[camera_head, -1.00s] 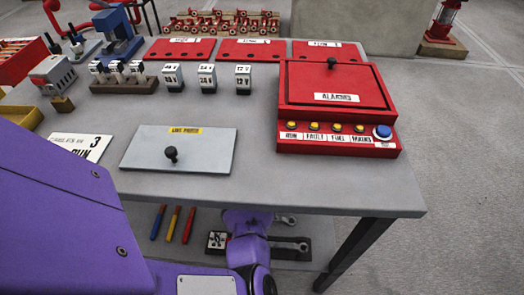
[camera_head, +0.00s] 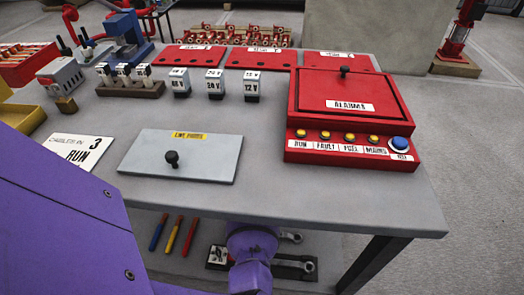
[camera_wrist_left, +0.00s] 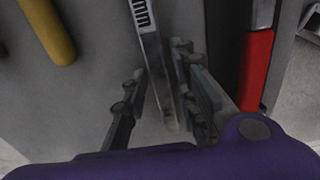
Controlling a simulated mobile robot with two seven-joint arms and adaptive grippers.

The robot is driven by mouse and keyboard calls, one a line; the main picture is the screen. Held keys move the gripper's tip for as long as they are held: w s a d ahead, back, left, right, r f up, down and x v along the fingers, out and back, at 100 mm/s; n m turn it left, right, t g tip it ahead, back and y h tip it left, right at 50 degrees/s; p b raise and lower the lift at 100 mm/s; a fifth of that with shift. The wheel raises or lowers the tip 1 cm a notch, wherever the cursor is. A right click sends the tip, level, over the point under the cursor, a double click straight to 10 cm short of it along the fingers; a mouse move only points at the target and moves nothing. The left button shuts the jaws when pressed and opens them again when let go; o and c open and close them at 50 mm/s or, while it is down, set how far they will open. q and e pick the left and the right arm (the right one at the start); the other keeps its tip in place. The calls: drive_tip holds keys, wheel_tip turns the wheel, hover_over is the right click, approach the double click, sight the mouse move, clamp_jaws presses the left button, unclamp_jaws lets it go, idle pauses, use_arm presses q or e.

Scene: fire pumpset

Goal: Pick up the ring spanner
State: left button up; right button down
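On the lower shelf in the head view, a grey spanner with a ring end (camera_head: 307,266) lies on a dark strip, partly hidden behind my purple arm. Another grey ring-like end (camera_head: 291,237) shows just above it. In the left wrist view, my left gripper (camera_wrist_left: 160,75) has its two dark fingers apart. A grey metal bar with a patterned face (camera_wrist_left: 146,25) runs between and beyond them; I cannot tell which tool it is, or whether the fingers touch it. My left gripper is hidden in the head view. My right gripper is in neither view.
The table top (camera_head: 330,192) overhangs the shelf. Blue, red and yellow rods (camera_head: 174,235) lie left of my arm; a yellow rod (camera_wrist_left: 50,30) and a red handle (camera_wrist_left: 256,70) flank the gripper. A dark table leg (camera_head: 375,262) stands right. A red alarm box (camera_head: 350,90) sits on top.

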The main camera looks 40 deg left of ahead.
use_arm(q)
clamp_jaws()
